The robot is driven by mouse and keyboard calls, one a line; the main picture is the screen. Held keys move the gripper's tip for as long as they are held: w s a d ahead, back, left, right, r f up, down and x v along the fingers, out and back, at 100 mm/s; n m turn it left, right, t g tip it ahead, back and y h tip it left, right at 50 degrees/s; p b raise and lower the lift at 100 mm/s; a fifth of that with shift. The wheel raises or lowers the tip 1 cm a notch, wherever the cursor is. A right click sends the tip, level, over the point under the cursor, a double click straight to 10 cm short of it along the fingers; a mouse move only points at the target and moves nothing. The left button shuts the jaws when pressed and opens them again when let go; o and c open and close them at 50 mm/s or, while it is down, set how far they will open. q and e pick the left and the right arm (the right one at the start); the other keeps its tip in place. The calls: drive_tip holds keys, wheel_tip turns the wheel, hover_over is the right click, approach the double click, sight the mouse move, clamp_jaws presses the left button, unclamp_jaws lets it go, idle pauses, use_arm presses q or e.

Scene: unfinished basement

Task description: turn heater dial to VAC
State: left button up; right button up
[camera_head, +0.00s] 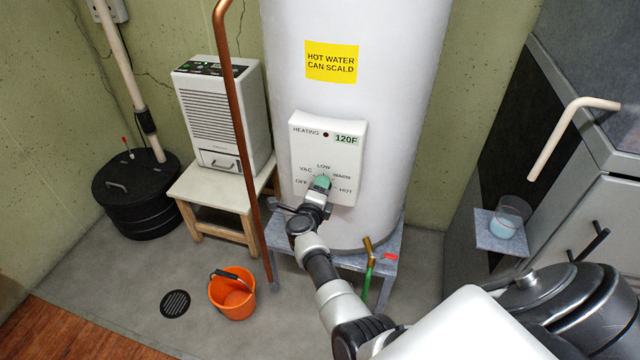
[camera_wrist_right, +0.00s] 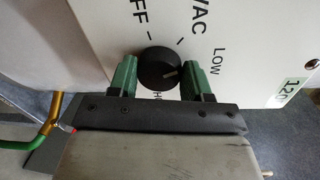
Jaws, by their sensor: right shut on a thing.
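The white heater control panel (camera_head: 328,150) is on the front of the water heater tank (camera_head: 385,90). It reads HEATING and 120F, with OFF, VAC, LOW, WARM and HOT around the dial. My left gripper is not in view.
A copper pipe (camera_head: 240,130) rises left of the tank. A heater stand (camera_head: 392,245) with a brass-and-green valve is below. A dehumidifier (camera_head: 215,110) on a stool, an orange bucket (camera_head: 236,298) and a shelf with a beaker (camera_head: 508,222) stand around.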

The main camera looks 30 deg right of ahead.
drive_tip(key=shift+a+f+n+g+p, duration=0.15)
drive_tip(key=shift+n+p, duration=0.4)
drive_tip(key=shift+n, duration=0.75)
drive_tip(key=shift+d+n+g+p, duration=0.15)
drive_tip(key=shift+n+p, duration=0.4)
drive_tip(key=shift+n, duration=0.75)
drive_tip(key=shift+a, duration=0.1)
drive_tip(key=o, duration=0.9)
drive_tip(key=shift+w, duration=0.1)
